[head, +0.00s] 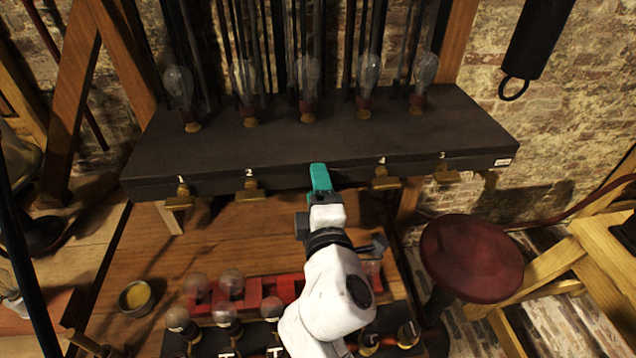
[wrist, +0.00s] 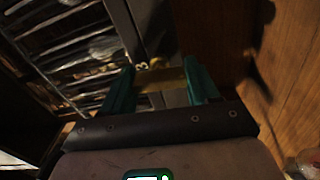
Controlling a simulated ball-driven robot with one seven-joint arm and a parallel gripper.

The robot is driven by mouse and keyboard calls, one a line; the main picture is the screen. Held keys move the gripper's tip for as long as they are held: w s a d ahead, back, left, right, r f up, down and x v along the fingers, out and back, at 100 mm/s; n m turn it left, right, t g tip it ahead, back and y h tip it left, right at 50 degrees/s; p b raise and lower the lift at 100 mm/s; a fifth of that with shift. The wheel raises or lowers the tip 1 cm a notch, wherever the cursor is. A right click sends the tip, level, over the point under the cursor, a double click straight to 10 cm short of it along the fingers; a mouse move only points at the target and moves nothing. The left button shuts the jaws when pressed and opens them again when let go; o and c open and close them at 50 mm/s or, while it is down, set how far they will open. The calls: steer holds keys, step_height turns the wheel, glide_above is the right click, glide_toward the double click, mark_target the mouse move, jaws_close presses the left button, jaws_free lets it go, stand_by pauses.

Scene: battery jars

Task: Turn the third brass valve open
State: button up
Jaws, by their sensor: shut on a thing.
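A dark shelf (head: 300,150) carries a row of small brass valves along its front edge, under number labels. Valves 1 (head: 180,200), 2 (head: 249,192), 4 (head: 385,180) and 5 (head: 446,174) show with their handles sideways. The third valve is hidden behind my gripper (head: 319,178) in the head view. In the wrist view, the third valve (wrist: 160,78) is a brass bar beside the label 3, between the two teal fingers of my gripper (wrist: 159,72). My gripper is shut on it.
Glass bulbs (head: 308,78) stand on the shelf. Below, a wooden bench (head: 150,240) holds a bowl (head: 135,297), a red rack (head: 255,292) and several bulbs. A red round stool (head: 472,258) stands to the right. Valves 2 and 4 flank my gripper.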

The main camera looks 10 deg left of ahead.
steer(key=shift+a+n, duration=0.1)
steer(key=shift+n, duration=0.5)
steer(key=shift+f, duration=0.1)
steer(key=shift+c, duration=0.2)
steer(key=o, duration=1)
steer(key=shift+s, duration=0.1)
steer(key=v, duration=1)
steer(key=shift+s+b, duration=0.35)
steer(key=shift+b, duration=0.05)
